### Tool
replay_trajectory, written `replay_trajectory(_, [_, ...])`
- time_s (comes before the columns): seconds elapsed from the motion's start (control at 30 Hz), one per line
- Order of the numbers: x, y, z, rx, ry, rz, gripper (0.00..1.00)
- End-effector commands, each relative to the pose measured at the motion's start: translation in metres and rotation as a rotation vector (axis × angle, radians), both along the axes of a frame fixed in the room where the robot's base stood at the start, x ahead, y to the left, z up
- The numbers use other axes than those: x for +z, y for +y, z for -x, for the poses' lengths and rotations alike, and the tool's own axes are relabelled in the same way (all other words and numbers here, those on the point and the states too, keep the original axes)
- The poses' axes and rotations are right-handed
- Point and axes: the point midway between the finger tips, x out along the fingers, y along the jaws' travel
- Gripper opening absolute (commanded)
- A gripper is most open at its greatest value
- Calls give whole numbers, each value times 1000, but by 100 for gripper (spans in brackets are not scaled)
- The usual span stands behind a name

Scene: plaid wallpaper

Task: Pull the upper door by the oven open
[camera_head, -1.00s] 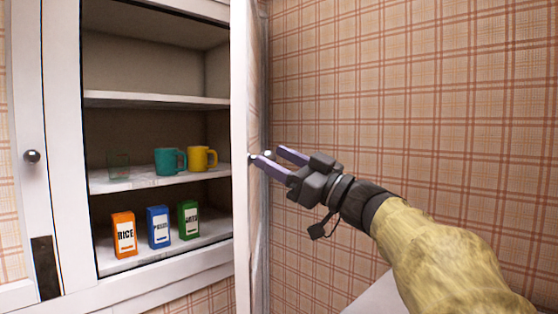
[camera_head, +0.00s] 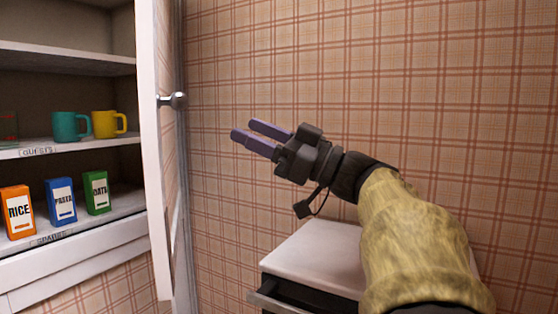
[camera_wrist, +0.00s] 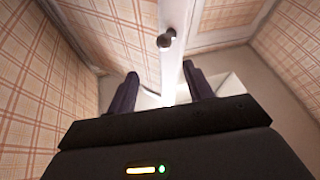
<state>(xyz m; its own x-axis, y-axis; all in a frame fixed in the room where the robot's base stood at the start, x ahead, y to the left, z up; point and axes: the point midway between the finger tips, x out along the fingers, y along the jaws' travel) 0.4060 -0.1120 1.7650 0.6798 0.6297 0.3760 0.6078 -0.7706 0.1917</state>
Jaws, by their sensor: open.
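The upper cabinet door (camera_head: 153,170) is white and stands swung wide open, seen nearly edge-on in the head view. Its round metal knob (camera_head: 178,99) is on the side facing my gripper. The knob (camera_wrist: 165,41) also shows in the wrist view, ahead of the fingers and roughly between them. My gripper (camera_head: 252,130) is open and empty, to the right of the knob and clearly apart from it. In the wrist view my gripper (camera_wrist: 160,84) has its two dark fingers spread with nothing between them.
The open cabinet shelves (camera_head: 70,60) hold a teal mug (camera_head: 71,126), a yellow mug (camera_head: 108,123) and orange, blue and green boxes. A low unit with a pale top (camera_head: 315,253) and a front handle stands below my arm. Plaid wall is behind my gripper.

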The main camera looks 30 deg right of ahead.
Motion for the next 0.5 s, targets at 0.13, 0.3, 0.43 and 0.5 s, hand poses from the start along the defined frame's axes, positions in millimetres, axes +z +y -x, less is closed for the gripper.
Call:
replay_trajectory(0.13, [-13,-17,17,-3,0,-1,51])
replay_trajectory(0.3, [-15,-24,27,0,-1,1,51])
replay_trajectory(0.43, [-14,-24,28,0,0,0,51])
replay_trajectory(0.5, [-14,-24,28,0,0,0,51])
